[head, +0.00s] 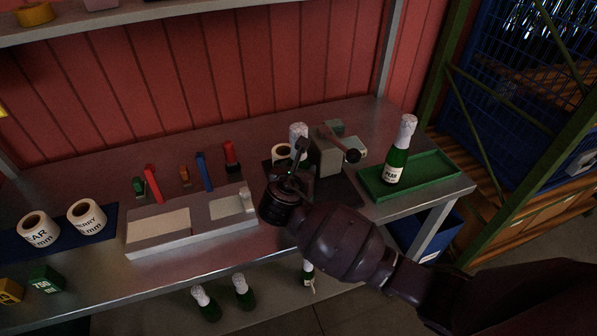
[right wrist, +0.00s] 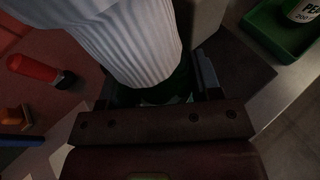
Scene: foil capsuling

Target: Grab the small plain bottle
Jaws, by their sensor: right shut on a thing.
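A green bottle with a white foil top (head: 299,130) stands upright on the dark mat beside a grey press-like device (head: 328,155). My right gripper (head: 296,172) is shut on this bottle and hides most of it in the head view. In the right wrist view, the ribbed white foil (right wrist: 130,42) rises between the fingers, with a little dark green glass (right wrist: 168,92) below it. Whether this bottle has a label cannot be seen. My left gripper is not in view.
A foil-topped bottle labelled PEAR (head: 397,162) stands in a green tray (head: 437,172) at right. Label rolls (head: 87,215), coloured hand tools (head: 204,172) and a grey block (head: 180,226) lie to the left. Several bottles (head: 243,291) stand on the lower shelf.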

